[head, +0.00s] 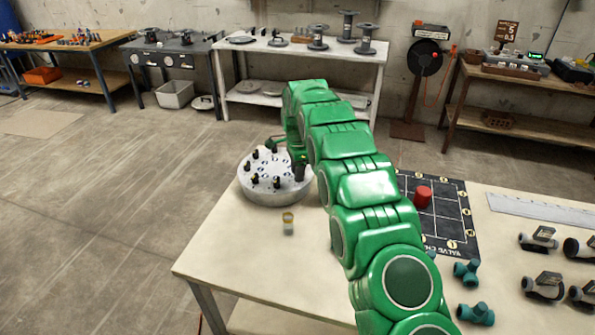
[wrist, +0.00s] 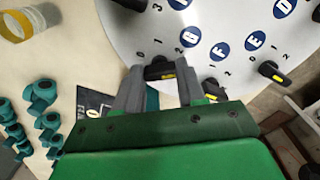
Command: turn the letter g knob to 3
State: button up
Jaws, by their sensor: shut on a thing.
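A round pale plate (head: 262,198) with several black knobs and blue letter discs stands on the table in the head view. In the wrist view the plate (wrist: 150,20) fills the top. The disc that reads as G (wrist: 189,37) is next to a black knob (wrist: 158,70) with a yellow mark. My gripper (wrist: 155,75) is shut on this knob, a finger on each side. In the head view my green arm hides part of the plate, and the fingertips are unclear.
Another knob (wrist: 270,70) stands by the E disc (wrist: 254,40); one (wrist: 210,88) is close beside my right finger. A yellow-banded cup (head: 288,223) stands in front of the plate. A red cylinder (head: 422,197) stands on a dark mat (head: 448,235). Teal fittings (head: 467,271) lie at right.

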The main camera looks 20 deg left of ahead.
jog(key=m, duration=0.5)
jog(key=shift+s+a, duration=0.1)
jog(key=shift+m, duration=0.3)
dwell(0.4)
jog(key=o, duration=1.1)
jog(key=shift+c, duration=0.2)
jog(key=shift+r, duration=0.1)
notch_tip(320, 180, up, 8)
jog(key=shift+f, duration=0.2)
